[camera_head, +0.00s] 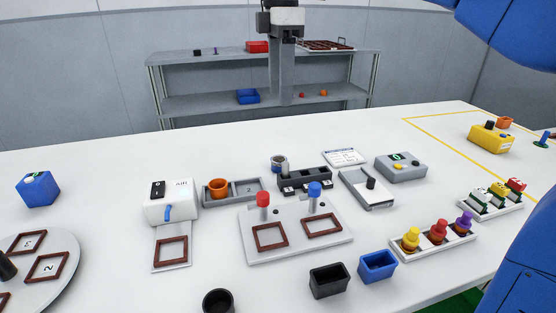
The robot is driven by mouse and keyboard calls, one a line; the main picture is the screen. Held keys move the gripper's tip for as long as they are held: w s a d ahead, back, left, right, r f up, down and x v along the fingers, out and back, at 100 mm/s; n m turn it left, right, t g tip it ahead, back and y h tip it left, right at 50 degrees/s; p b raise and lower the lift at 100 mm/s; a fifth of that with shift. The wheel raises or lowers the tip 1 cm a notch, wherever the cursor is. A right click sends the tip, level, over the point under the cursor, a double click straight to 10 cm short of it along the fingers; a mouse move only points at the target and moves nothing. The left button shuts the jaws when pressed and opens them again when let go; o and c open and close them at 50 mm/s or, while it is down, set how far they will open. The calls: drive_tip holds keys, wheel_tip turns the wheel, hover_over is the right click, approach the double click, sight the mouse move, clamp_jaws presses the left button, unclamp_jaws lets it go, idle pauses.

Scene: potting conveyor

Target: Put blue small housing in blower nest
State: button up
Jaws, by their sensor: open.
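A small blue open-topped housing (378,266) stands upright on the white table near the front, right of centre. It is close beside a similar black housing (329,281). The white blower box (171,203), with a blue lever and lettering too small to read surely, stands left of centre. In front of it is a light plate carrying the blower nest (171,252), a brown square frame that looks empty. Blue links of my arm show at the right edge and upper right. My gripper is outside the picture.
A two-nest fixture (296,252) with red and blue knobs stands between housing and blower. A dark round cup (218,302) is at the front edge. A numbered round table (62,283) is at left. A rack of coloured knobs (436,245) is right of the housing.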

wheel_tip(320, 180, down, 11)
drive_tip(key=shift+f, duration=0.1)
drive_tip(key=shift+s+a+f, duration=0.15)
drive_tip(key=shift+f, duration=2.45)
drive_tip(key=c, duration=1.2)
drive_tip(key=shift+r, duration=0.1)
wheel_tip(320, 180, up, 10)
drive_tip(key=shift+r, duration=0.1)
